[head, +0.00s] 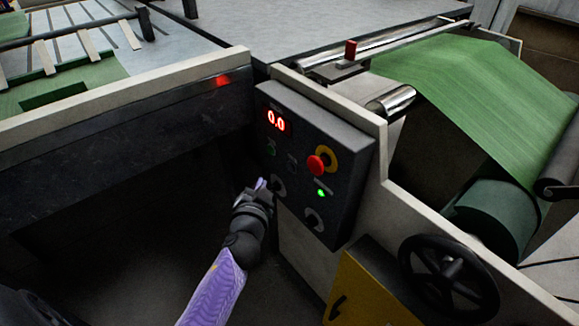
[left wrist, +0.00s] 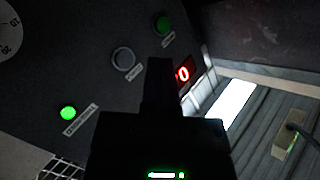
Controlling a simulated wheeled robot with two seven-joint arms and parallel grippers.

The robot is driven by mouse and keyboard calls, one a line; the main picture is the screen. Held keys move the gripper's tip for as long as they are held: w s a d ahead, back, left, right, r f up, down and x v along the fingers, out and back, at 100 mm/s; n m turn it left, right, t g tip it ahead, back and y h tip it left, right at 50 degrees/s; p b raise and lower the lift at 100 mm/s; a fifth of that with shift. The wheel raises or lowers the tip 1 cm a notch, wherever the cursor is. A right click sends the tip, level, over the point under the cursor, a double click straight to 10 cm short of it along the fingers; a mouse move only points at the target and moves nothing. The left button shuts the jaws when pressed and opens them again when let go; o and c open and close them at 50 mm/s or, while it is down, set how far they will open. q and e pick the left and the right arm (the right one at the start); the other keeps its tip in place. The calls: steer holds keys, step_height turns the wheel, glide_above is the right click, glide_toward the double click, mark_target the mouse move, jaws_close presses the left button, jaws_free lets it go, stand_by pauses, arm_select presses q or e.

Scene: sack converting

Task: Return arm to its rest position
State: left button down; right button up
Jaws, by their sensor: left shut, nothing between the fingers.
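My left gripper (head: 262,185) is close in front of the lower left part of a dark control panel (head: 338,128), beside a round grey knob. Its fingers are closed with nothing between them. In the left wrist view the shut fingers (left wrist: 158,72) show dark against the panel face (left wrist: 90,28). I cannot tell whether they touch it. My purple-sleeved left arm reaches up from the bottom of the head view. My right gripper is not in view.
The panel has a red display (head: 276,120) reading 0.0, a red mushroom button (head: 316,164) and a lit green lamp (head: 321,193). A black handwheel (head: 449,275) and yellow cover (head: 362,290) are to the right. Green sheet (head: 480,85) runs over rollers behind.

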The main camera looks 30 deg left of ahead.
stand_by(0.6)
arm_select(q)
steer(key=s+d+f+g+h+p, duration=0.2)
steer(key=s+d+f+g, duration=0.15)
steer(key=s+f, duration=0.55)
steer(key=s+d+f+g+h+p, duration=0.15)
steer(key=s+f+g, duration=0.35)
steer(key=f, duration=0.6)
steer(key=s+d+f+g+h+p, duration=0.1)
steer(key=s+f+g, duration=0.2)
steer(key=s, duration=1.3)
steer(key=s+d+f+g+h, duration=0.1)
steer(key=s+f+g, duration=0.3)
steer(key=s, duration=1.2)
steer(key=shift+s+p, duration=0.2)
steer(key=shift+p, duration=0.2)
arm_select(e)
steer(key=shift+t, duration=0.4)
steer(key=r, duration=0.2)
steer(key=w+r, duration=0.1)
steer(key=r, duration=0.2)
arm_select(q)
steer(key=shift+f, duration=0.1)
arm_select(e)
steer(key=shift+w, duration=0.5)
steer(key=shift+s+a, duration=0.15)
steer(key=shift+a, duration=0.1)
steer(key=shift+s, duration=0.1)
